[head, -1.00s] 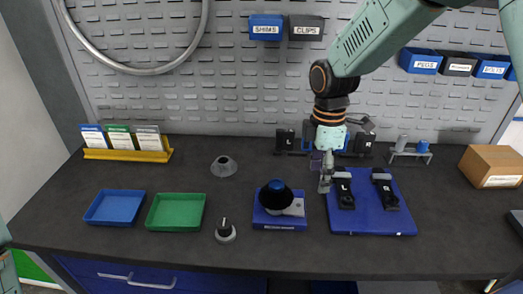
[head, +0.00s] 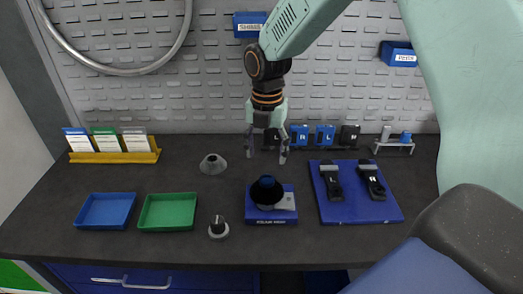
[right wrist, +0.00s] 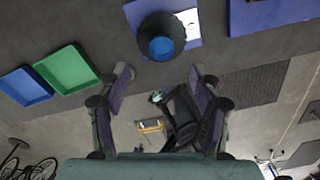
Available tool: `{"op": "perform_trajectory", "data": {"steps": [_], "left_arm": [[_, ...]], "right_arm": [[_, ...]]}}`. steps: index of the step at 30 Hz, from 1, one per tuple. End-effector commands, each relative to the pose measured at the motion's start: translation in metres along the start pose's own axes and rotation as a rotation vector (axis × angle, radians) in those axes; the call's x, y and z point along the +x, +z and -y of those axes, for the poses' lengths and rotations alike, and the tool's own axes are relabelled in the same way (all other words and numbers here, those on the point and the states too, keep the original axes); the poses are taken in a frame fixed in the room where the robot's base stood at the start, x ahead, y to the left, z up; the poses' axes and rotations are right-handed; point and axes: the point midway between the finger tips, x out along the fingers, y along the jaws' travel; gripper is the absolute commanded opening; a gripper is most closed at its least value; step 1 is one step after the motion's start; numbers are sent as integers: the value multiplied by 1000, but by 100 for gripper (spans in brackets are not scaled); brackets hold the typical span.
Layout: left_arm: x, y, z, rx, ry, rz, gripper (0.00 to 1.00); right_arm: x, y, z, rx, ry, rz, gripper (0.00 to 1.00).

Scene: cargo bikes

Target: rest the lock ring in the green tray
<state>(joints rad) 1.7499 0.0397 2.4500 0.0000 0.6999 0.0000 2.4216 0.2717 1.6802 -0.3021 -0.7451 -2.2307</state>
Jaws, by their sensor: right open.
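A black flared ring (head: 267,189), which looks like the lock ring, sits around a blue-topped post on a blue base (head: 284,216). The ring also shows at the top of the right wrist view (right wrist: 172,20). The green tray (head: 168,227) stands empty on the bench to its left; it also shows in the right wrist view (right wrist: 66,68). My right gripper (head: 266,152) is open and empty. In the head view it appears above and behind the ring, apart from it, with its fingers spread. My left gripper is not in view.
An empty blue tray (head: 105,226) is left of the green one. A black-topped knob (head: 218,228) and a grey cone (head: 213,163) stand between tray and base. A blue board (head: 348,212) with two black parts lies right. A yellow card rack (head: 115,157) stands at back left.

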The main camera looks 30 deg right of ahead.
Motion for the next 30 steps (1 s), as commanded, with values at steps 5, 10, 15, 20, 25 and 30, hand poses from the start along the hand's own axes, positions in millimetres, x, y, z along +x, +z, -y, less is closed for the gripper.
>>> {"op": "perform_trajectory", "data": {"steps": [5, 10, 15, 20, 25, 30], "left_arm": [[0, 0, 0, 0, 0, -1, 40], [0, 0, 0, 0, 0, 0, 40], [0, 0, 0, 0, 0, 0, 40], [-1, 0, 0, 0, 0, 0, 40], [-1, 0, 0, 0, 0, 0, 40], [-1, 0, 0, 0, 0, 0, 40]], "right_arm": [[1, 0, 2, -71, 0, -1, 64], [17, 0, 2, -78, -3, -3, 64], [44, -1, 1, -78, -4, -3, 64], [64, -2, -1, -79, -2, -2, 64], [76, -2, -1, -79, -1, -1, 64], [78, -2, -1, -78, 0, 0, 64]]}}
